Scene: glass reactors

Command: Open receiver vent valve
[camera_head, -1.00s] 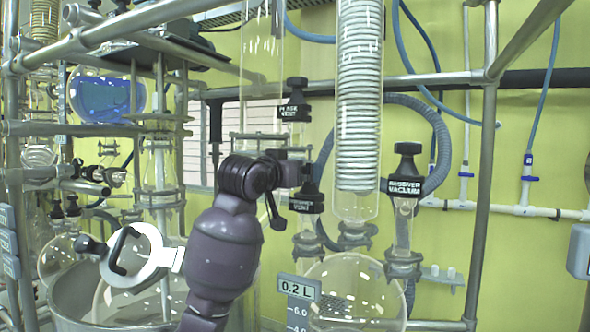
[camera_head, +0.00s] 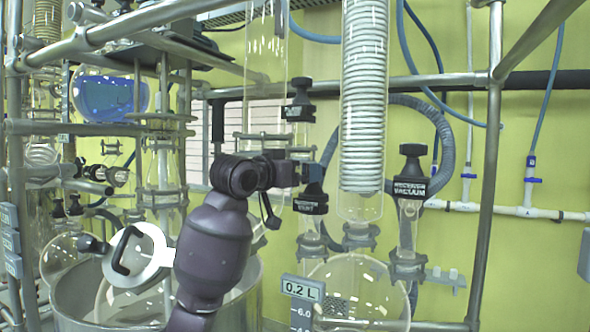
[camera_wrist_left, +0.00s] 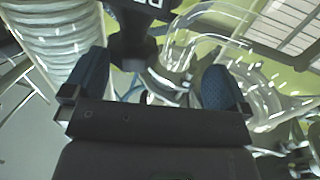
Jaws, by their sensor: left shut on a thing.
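The receiver vent valve (camera_head: 311,203) has a black handle and a black label ending in "VENT"; it stands on a glass neck left of the coiled condenser in the head view. My left gripper (camera_head: 308,173) is at the top of this valve and is shut on its handle. In the left wrist view the dark handle (camera_wrist_left: 135,45) lies between the two blue-padded fingers (camera_wrist_left: 153,82). The fingers partly hide the handle in the head view. My right gripper does not show.
Another black valve (camera_head: 298,105) stands above, and the receiver vacuum valve (camera_head: 410,175) is to the right. The glass coil condenser (camera_head: 363,110) is close beside my gripper. A metal frame post (camera_head: 487,190) and glass receiver (camera_head: 358,285) are near.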

